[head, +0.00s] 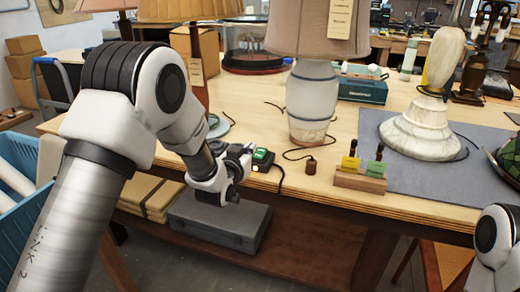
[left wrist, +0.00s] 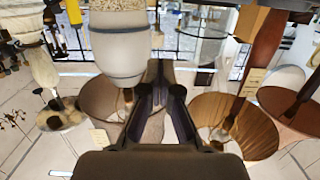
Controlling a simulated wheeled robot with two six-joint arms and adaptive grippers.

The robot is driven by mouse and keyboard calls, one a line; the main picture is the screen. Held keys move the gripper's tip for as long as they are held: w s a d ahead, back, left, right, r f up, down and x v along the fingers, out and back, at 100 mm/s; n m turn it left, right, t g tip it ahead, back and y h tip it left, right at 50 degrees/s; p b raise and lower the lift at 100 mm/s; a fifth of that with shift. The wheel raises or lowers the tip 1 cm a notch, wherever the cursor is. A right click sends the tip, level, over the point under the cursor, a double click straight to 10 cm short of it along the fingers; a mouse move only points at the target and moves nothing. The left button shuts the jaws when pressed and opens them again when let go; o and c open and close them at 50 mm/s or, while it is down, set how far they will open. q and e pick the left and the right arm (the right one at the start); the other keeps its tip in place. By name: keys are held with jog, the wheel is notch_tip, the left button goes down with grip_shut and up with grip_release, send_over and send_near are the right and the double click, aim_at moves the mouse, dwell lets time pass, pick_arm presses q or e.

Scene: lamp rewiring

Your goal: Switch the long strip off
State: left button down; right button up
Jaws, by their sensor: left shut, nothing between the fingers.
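A dark block with a green top (head: 262,158) sits at the table's front edge, with a black cord leading from it. It may be an end of the long strip; my left gripper and forearm hide what lies to its left, and its switch position cannot be read. My left gripper (head: 246,158) is shut and empty, right beside the block's left side; I cannot tell whether it touches. In the left wrist view the shut fingers (left wrist: 160,88) show in the middle, with lamps upside down behind them and no strip visible. My right gripper is out of view.
A grey-white lamp (head: 312,105) stands just behind the block. A wooden holder (head: 360,180) with yellow and green tags is to the right, and a marble lamp base (head: 420,130) stands on a grey mat (head: 405,178). A grey case (head: 220,225) lies below the tabletop.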

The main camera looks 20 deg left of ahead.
pick_arm(q)
jog(key=p, duration=0.1)
send_over(260, 154)
jog(key=shift+s+f, duration=0.2)
jog(key=shift+f, duration=0.6)
notch_tip(260, 154, down, 3)
jog(key=shift+r, duration=0.15)
jog(key=shift+w+f, duration=0.1)
jog(key=shift+f, duration=0.35)
jog(key=shift+f+b, duration=0.6)
jog(key=shift+b, duration=0.2)
jog(key=shift+w+r+p, duration=0.2)
jog(key=shift+r+p, duration=0.45)
jog(key=shift+r, duration=0.1)
jog(key=r+p, duration=0.1)
jog(key=r, duration=0.2)
jog(key=shift+w+p, duration=0.2)
jog(key=shift+p, duration=0.1)
jog(key=s+r+b, duration=0.1)
jog(key=s+r, duration=0.2)
jog(key=s, duration=0.6)
jog(key=shift+s+a+r, duration=0.2)
jog(key=shift+r, duration=0.15)
